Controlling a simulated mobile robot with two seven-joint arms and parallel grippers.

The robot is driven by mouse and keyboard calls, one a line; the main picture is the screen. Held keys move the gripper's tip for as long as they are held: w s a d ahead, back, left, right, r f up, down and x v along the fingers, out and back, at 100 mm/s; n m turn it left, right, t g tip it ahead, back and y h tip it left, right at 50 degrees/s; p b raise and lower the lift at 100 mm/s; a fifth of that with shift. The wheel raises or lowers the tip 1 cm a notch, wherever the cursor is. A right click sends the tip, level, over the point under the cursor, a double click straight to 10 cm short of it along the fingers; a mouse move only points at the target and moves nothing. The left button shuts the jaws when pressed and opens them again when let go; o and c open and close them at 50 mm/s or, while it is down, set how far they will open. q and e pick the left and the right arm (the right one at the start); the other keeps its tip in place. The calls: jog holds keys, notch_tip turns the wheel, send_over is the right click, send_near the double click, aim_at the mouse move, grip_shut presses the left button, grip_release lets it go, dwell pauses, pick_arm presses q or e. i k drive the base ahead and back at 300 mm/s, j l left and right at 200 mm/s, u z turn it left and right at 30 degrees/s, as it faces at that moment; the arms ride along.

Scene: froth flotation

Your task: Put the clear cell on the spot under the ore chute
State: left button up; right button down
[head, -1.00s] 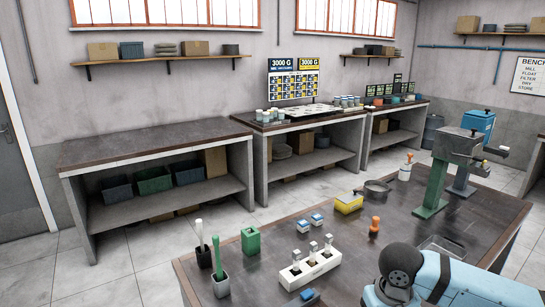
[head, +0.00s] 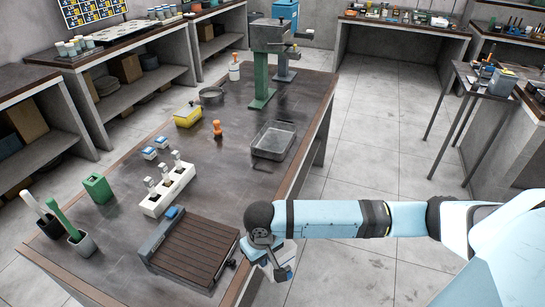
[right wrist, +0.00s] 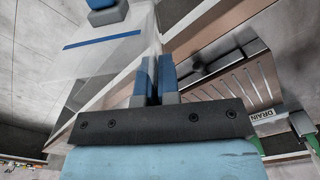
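Behind that is a second stand with a blue hopper (head: 286,12); I cannot tell for certain which bears the ore chute, and no spot shows clearly. My right gripper (head: 284,270) is past the bench's near right edge, well apart from the box. My left gripper is out of view.
A brown slatted rack (head: 192,250) with a DRAIN label lies at the bench's near end, beside my right gripper.

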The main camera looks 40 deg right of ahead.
aim_at(294, 104)
jog(key=k+l+u, duration=0.1)
jog(key=l, duration=0.25)
jog(key=k+l, duration=0.2)
jog(key=l, duration=0.2)
jog(key=k+l+u, duration=0.1)
jog(key=l+u, duration=0.25)
jog(key=l, duration=0.5)
jog(key=i+l+u, duration=0.15)
jog(key=l, duration=0.3)
jog(key=l+u, duration=0.1)
jog(key=l, duration=0.35)
jog(key=i+l+u, duration=0.1)
jog(key=l, duration=0.25)
jog(key=i+l, duration=0.15)
jog(key=l, duration=0.2)
jog(key=i+l+u, duration=0.15)
jog(key=l, duration=0.2)
jog(key=k, duration=0.05)
